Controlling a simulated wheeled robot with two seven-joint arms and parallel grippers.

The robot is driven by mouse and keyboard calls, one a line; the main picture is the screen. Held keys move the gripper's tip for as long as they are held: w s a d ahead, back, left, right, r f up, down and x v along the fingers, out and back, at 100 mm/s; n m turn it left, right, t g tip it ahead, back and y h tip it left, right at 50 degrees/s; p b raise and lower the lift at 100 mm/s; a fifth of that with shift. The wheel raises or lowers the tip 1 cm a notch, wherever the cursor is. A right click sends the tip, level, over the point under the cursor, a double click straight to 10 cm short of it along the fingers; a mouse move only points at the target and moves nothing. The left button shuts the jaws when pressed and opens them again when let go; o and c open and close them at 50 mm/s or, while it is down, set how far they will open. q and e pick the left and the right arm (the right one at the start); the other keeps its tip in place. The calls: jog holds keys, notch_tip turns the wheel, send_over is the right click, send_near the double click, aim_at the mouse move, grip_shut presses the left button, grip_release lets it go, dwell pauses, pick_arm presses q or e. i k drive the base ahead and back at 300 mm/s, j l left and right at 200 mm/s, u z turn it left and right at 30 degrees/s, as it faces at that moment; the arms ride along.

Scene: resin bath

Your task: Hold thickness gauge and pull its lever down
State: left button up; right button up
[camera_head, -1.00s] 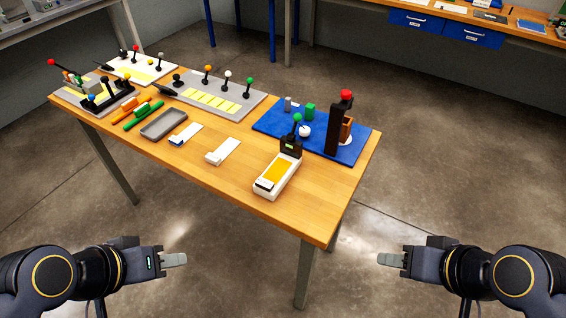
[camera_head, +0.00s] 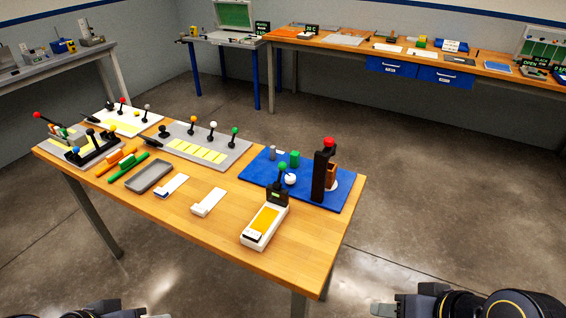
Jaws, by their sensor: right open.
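A white handheld device with a yellow panel (camera_head: 264,222), which looks like the thickness gauge, lies near the right front edge of the wooden table. At its far end a black head (camera_head: 278,194) carries an upright lever with a green ball (camera_head: 282,167). My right gripper (camera_head: 382,308) shows at the bottom edge, open and empty, right of the table and well apart from the device. My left gripper (camera_head: 158,316) barely shows at the bottom edge, mostly cut off; its opening cannot be made out.
A blue mat (camera_head: 335,202) behind the device holds a black post with a red knob (camera_head: 329,143) and small parts. White strips (camera_head: 207,202), a grey tray (camera_head: 149,177) and lever boards (camera_head: 205,148) fill the left. Floor right of the table is clear. Benches stand behind.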

aim_at(282, 166)
jog(key=l+u, duration=0.35)
jog(key=l, duration=0.85)
jog(key=i+l+u, duration=0.1)
jog(key=l+u, duration=0.25)
jog(key=l, duration=0.15)
jog(key=l+u, duration=0.65)
jog(key=l, duration=0.3)
jog(key=i+l+u, duration=0.65)
jog(key=i+l, duration=0.05)
jog(key=l, duration=0.1)
